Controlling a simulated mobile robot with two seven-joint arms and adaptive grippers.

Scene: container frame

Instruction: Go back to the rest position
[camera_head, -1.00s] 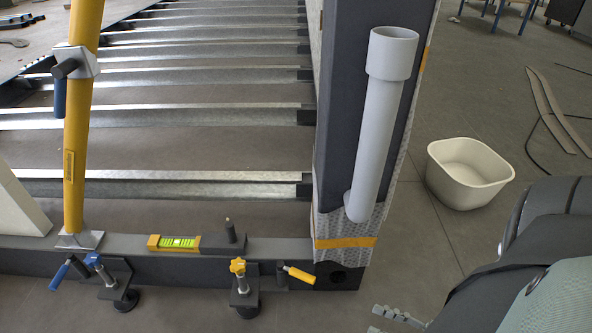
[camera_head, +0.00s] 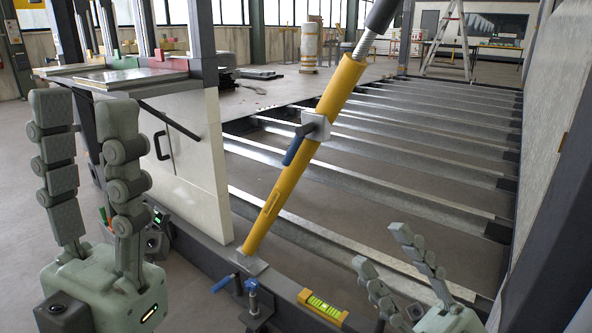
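My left gripper (camera_head: 92,130) is raised at the left of the head view, its two jointed fingers pointing up and apart, with nothing between them. My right gripper (camera_head: 382,255) is at the lower right, fingers pointing up and left, apart and empty. It is in front of the metal floor beams. Its palm is partly cut off by the lower edge of the picture.
A yellow diagonal brace (camera_head: 283,170) stands on the frame's front beam between my grippers. A yellow spirit level (camera_head: 323,308) lies on that beam, left of my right gripper. A white panel (camera_head: 190,150) is beside my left gripper. A ladder (camera_head: 450,42) stands far back.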

